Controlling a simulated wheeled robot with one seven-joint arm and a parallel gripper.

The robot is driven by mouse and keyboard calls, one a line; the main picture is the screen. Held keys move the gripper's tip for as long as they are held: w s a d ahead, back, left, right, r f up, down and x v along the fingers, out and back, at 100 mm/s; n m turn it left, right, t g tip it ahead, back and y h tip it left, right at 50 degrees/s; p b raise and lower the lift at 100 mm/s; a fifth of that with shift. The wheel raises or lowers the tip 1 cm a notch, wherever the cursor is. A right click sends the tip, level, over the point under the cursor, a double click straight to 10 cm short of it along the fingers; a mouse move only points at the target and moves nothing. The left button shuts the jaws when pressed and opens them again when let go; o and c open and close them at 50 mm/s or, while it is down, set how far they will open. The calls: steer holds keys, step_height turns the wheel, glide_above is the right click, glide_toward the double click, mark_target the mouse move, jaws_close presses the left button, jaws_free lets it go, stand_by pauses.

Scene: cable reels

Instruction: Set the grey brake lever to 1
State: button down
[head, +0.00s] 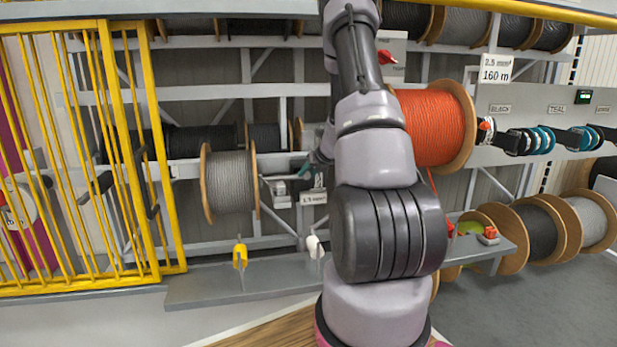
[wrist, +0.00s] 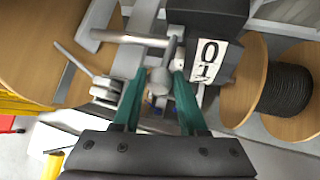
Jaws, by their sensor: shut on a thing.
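The grey brake lever (wrist: 160,76) shows in the wrist view as a grey rod with a rounded end. It sits between the two teal fingers of my gripper (wrist: 161,84), which is shut on it. A white plate (wrist: 207,62) with a black 0 and, below it, a 1 is just right of the fingers, beside a dark box (wrist: 212,16). In the head view my gripper (head: 306,170) is by the right side of the grey cable reel (head: 230,182); the lever is too small and covered to make out there.
An orange cable reel (head: 437,122) hangs right of my arm. A yellow barred gate (head: 85,160) stands at the left. A grey shelf (head: 215,284) with a yellow hook-like item (head: 240,256) runs below. In the wrist view, a dark cable reel (wrist: 287,90) is close at the right.

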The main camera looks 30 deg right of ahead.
steer(key=shift+w+r, duration=0.25)
steer(key=shift+r, duration=0.05)
steer(key=c, duration=0.6)
jaws_free()
steer(key=shift+d, duration=0.1)
steer(key=shift+o, duration=0.7)
steer(key=shift+f, duration=0.15)
steer(key=shift+s, duration=0.1)
steer(key=v, duration=1)
steer(key=shift+s+r, duration=0.25)
steer(key=shift+s, duration=0.05)
